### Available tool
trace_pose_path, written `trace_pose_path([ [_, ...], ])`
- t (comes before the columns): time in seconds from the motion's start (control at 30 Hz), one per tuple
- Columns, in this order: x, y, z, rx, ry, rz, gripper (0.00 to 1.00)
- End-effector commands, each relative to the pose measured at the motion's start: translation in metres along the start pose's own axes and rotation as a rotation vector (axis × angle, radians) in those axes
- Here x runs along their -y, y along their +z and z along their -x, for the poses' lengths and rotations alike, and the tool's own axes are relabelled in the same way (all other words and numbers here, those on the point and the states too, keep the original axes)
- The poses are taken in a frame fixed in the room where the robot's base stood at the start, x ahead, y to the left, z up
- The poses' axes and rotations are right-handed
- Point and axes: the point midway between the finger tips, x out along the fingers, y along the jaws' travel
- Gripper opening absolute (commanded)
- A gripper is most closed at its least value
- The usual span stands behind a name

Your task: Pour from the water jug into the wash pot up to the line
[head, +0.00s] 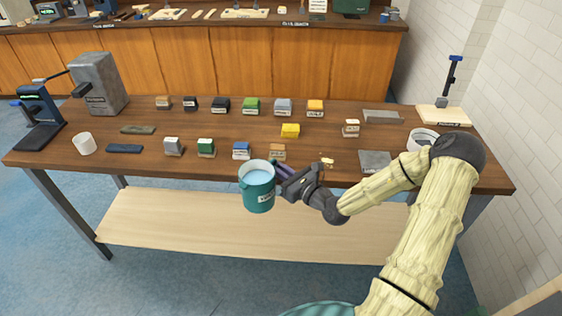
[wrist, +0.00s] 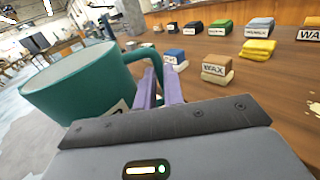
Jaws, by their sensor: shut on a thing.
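The water jug (head: 258,192) is teal, with pale blue water inside and a label on its side. It is held about upright in the air by the table's front edge. My gripper (head: 279,172) is shut on its handle, to the right of the jug body. In the wrist view the purple fingers (wrist: 160,88) are at the handle, and the jug (wrist: 75,95) fills the left side. A white round pot (head: 416,147) stands at the table's right, partly hidden by my arm. A white cup (head: 84,143) stands at the left. I cannot tell which is the wash pot; no line shows.
A grey machine (head: 97,84) stands at the left. A grey plate (head: 376,161) lies near my forearm. A stand (head: 445,112) is at the back right.

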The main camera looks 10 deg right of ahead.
Motion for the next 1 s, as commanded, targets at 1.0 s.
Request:
trace_pose_path([
  [1.0,-0.017,-0.152,0.034,0.023,-0.533,0.0,0.0],
])
